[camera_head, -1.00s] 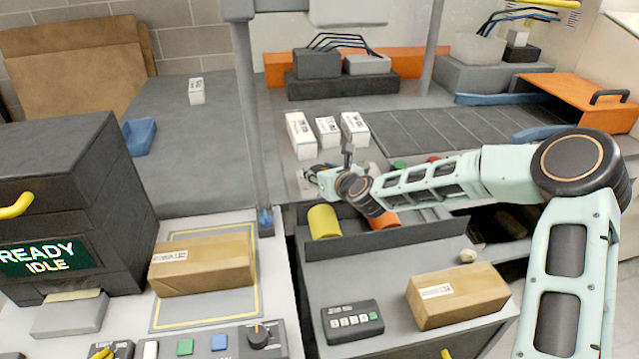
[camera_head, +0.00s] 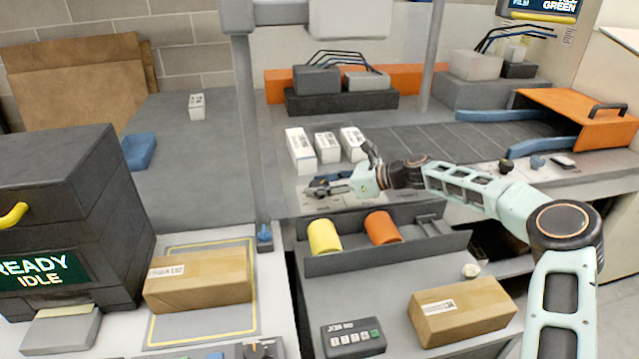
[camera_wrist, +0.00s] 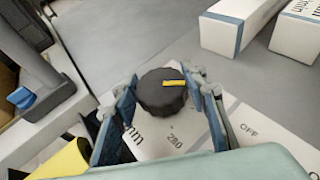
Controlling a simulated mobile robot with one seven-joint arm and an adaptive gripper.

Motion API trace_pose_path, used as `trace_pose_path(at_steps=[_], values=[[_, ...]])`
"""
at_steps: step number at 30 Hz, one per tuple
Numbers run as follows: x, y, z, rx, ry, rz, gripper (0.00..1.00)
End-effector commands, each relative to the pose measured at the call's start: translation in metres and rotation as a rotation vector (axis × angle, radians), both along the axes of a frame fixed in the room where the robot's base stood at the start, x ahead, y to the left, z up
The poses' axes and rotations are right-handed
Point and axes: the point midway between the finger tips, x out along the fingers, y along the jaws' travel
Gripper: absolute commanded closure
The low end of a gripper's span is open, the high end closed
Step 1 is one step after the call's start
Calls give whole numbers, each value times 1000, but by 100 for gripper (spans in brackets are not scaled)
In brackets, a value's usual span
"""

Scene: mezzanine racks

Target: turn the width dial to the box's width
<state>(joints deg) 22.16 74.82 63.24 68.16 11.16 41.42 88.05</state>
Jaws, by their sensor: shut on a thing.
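The width dial is a black round knob (camera_wrist: 162,95) with a yellow mark, on a white plate with printing that includes "280" and "OFF". In the wrist view the mark sits on the knob's upper right part. My gripper (camera_wrist: 164,88) has its two blue-padded fingers on either side of the knob and is shut on it. In the head view my gripper (camera_head: 322,188) is at the panel in front of the white cartons, and it hides the dial. One cardboard box (camera_head: 205,285) lies on the left bench inside a yellow outline; another (camera_head: 463,312) lies on the right cabinet.
Several white cartons (camera_head: 300,150) stand just behind the panel. A yellow roll (camera_head: 323,236) and an orange roll (camera_head: 383,228) lie in a tray in front. A grey post (camera_head: 250,130) rises left of the gripper. A keypad (camera_head: 353,338) is on the cabinet.

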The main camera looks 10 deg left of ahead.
Motion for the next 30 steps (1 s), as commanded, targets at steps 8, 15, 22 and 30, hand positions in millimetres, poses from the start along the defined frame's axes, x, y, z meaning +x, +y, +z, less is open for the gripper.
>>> trace_pose_path(at_steps=[8,15,22,30], values=[[2,1,1,-2,-3,116,84],[1,1,0,-2,-1,188,84],[1,0,-1,-2,0,226,84],[0,0,-1,-1,1,241,84]])
